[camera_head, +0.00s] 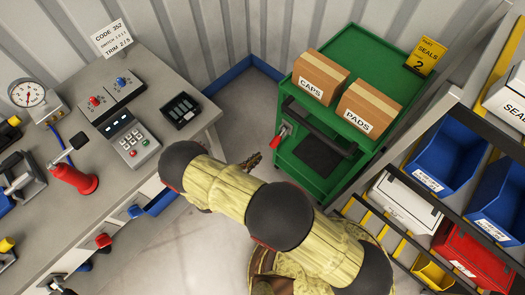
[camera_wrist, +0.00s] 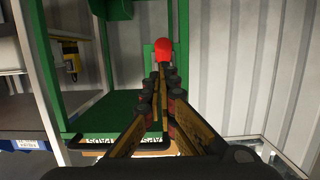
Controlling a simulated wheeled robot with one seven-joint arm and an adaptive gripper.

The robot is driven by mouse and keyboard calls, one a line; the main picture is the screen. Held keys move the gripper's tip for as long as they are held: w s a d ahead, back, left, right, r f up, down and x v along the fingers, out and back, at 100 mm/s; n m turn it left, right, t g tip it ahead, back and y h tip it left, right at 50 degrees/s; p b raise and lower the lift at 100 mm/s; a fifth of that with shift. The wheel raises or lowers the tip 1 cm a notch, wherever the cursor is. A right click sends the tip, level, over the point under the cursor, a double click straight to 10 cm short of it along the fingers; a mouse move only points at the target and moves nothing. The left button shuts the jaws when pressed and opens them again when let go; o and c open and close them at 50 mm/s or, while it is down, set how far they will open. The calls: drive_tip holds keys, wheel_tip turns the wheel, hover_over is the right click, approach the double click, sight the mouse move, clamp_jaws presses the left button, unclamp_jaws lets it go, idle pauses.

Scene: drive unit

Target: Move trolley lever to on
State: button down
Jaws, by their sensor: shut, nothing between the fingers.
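The green trolley (camera_head: 370,55) stands against the corrugated wall in the head view. Its lever has a red handle (camera_head: 275,141) on a pale mount (camera_head: 286,128) at the trolley's left side, the red end pointing down and left. My gripper (camera_head: 258,157) is shut and empty, just below and left of the red handle. In the wrist view, where printed text appears upside down, the closed fingertips (camera_wrist: 162,70) lie in line with the red handle (camera_wrist: 163,50), which shows just beyond them. I cannot tell whether they touch. The fingers partly hide the lever's mount.
Boxes marked CAPS (camera_head: 322,77) and PADS (camera_head: 368,108) sit on the trolley top. A black trolley handle (camera_head: 318,127) is right of the lever. A control desk (camera_head: 190,85) stands left, and a rack with a blue bin (camera_head: 445,155) right.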

drive_tip(key=s+a, duration=0.1)
drive_tip(key=s+a+f, duration=0.1)
drive_tip(key=shift+s+f, duration=0.1)
drive_tip(key=shift+s, duration=0.2)
idle(0.4)
